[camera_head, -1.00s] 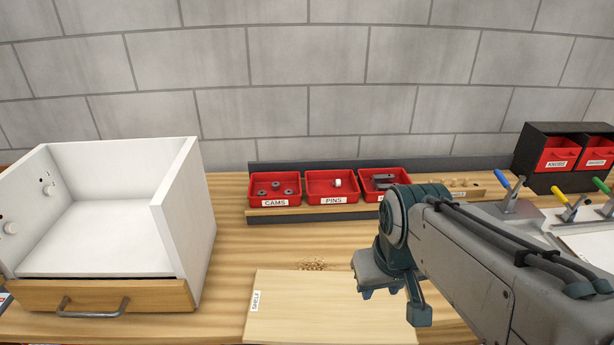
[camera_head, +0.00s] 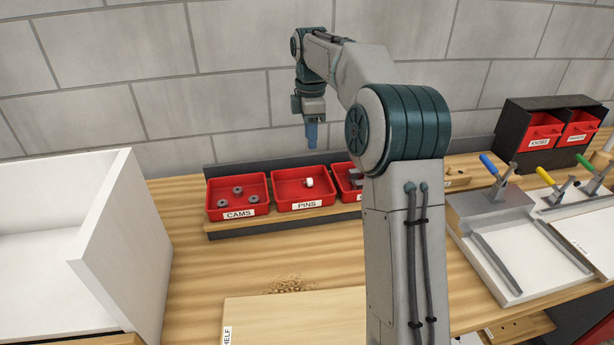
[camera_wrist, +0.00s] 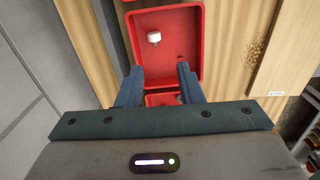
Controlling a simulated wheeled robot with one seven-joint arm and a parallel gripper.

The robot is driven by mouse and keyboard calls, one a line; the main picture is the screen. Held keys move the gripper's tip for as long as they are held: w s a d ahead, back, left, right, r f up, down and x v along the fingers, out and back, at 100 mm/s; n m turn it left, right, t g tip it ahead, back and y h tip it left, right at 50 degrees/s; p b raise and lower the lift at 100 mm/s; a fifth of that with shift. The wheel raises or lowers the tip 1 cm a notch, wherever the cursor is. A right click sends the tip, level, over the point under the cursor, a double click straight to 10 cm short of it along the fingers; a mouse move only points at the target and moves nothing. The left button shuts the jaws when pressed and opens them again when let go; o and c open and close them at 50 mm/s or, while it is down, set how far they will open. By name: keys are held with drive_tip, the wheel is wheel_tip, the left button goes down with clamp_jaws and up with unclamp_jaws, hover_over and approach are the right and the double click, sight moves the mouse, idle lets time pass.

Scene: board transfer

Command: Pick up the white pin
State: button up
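The white pin (camera_head: 309,182) lies in the red bin labelled PINS (camera_head: 304,205), near its back right in the head view. In the wrist view the white pin (camera_wrist: 154,38) is in the upper left part of the red bin (camera_wrist: 167,10), ahead of the fingers. My gripper (camera_head: 312,140) points down above the back edge of the PINS bin, higher than the pin and apart from it. In the wrist view my gripper (camera_wrist: 160,78) has its two blue fingers spread apart with nothing between them in its grasp.
A red CAMS bin (camera_head: 238,214) with several grey discs stands to the left. A third red bin (camera_head: 346,193) with dark parts is on the right, partly hidden by my arm. A white cabinet (camera_head: 125,230) stands at the left. A wooden shelf board (camera_head: 290,315) lies in front.

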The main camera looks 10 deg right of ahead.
hover_over(308, 179)
drive_tip(key=shift+n, duration=0.3)
drive_tip(key=f, duration=0.9)
drive_tip(key=shift+s+d+f, duration=0.1)
drive_tip(key=shift+d+f, duration=0.05)
drive_tip(key=shift+d, duration=0.05)
drive_tip(key=f, duration=0.4)
drive_tip(key=shift+a+f, duration=0.25)
drive_tip(key=shift+f, duration=0.15)
clamp_jaws()
